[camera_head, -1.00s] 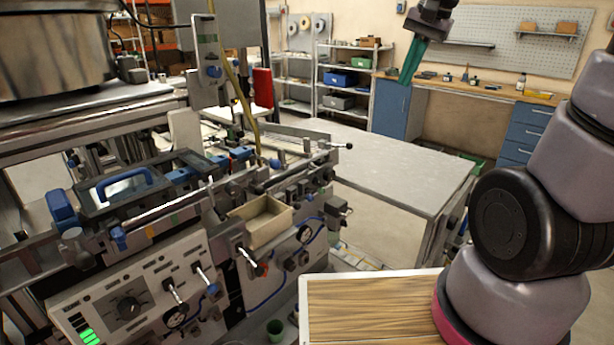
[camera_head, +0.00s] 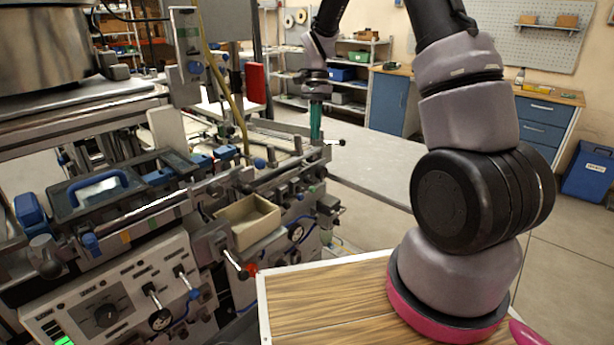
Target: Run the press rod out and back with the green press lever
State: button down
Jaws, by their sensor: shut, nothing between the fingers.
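The grey press machine (camera_head: 125,292) fills the left side of the head view, with levers and knobs along its front. I cannot clearly make out a green press lever or the press rod among its parts. My gripper (camera_head: 315,136) points down with its green fingers together and empty. It shows in front of or above the far right end of the machine. Whether it touches anything there cannot be told.
An open beige tray (camera_head: 250,236) sits on the machine's front. A front lever with a red knob (camera_head: 252,270) sticks out below it. A grey table (camera_head: 385,165) stands behind, with a blue bin (camera_head: 590,172) at far right. Floor shows at right.

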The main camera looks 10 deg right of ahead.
jog(key=shift+f, duration=0.1)
send_near(307, 189)
jog(key=f, duration=0.1)
jog(key=s+f, duration=0.1)
jog(key=f, duration=0.1)
jog(key=s+d+f, duration=0.1)
jog(key=f, duration=0.1)
jog(key=shift+s+f, duration=0.15)
jog(key=shift+s, duration=0.1)
dwell(0.3)
jog(key=shift+d, duration=0.1)
